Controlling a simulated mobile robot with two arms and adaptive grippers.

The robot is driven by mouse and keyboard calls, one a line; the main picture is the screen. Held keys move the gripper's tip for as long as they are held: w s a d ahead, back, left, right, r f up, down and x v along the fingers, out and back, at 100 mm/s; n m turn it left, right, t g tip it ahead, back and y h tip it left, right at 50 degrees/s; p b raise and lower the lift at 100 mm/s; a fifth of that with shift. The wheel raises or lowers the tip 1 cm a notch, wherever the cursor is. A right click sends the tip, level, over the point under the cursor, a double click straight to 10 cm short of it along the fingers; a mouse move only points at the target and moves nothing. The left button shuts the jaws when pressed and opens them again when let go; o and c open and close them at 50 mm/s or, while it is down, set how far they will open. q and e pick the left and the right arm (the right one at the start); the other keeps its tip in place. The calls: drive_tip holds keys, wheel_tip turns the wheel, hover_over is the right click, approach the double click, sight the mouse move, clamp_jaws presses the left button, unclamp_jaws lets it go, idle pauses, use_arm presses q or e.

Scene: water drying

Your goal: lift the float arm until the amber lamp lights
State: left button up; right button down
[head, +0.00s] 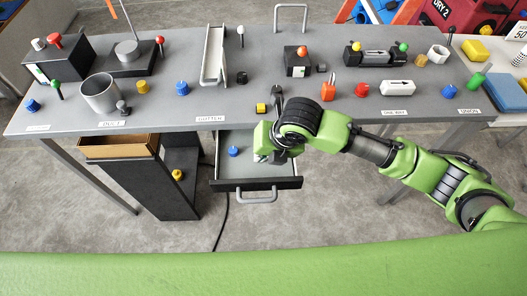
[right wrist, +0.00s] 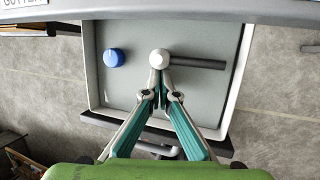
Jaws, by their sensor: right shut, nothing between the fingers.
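In the right wrist view, a white ball (right wrist: 159,58) with a dark rod (right wrist: 200,63) running right from it lies over the open drawer; this looks like the float arm. My right gripper (right wrist: 161,72) is shut and empty, its fingertips close together right at the near side of the ball. I cannot tell whether they touch it. In the head view my right gripper (head: 268,157) reaches over the drawer (head: 262,183) and hides the float arm. I cannot tell which piece is the amber lamp. My left gripper is out of view.
A blue knob (right wrist: 114,57) lies in the drawer, left of the ball. The grey table (head: 200,110) above holds several devices, knobs and a metal cup (head: 101,93). A black stand with an open box (head: 120,148) is left of the drawer.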

drive_tip(key=shift+d+r+y, duration=0.1)
drive_tip(key=shift+r+y, duration=0.35)
drive_tip(key=shift+y, duration=0.35)
drive_tip(key=shift+r+p, duration=0.15)
drive_tip(key=shift+p, duration=0.15)
drive_tip(key=shift+d+r+y, duration=0.15)
drive_tip(key=shift+y, duration=0.35)
drive_tip(key=shift+d+r+m+y+b, duration=0.2)
drive_tip(key=shift+r+y+b, duration=0.1)
drive_tip(key=shift+y+b, duration=0.25)
drive_tip(key=shift+d+r+m+y+b, duration=0.1)
drive_tip(key=shift+r+m+y+b, duration=0.2)
drive_tip(key=shift+y, duration=0.35)
drive_tip(key=shift+d+r+y, duration=0.15)
drive_tip(key=shift+y, duration=0.15)
drive_tip(key=shift+w+d+r, duration=0.1)
drive_tip(key=shift+d+r, duration=0.05)
drive_tip(key=shift+r, duration=0.35)
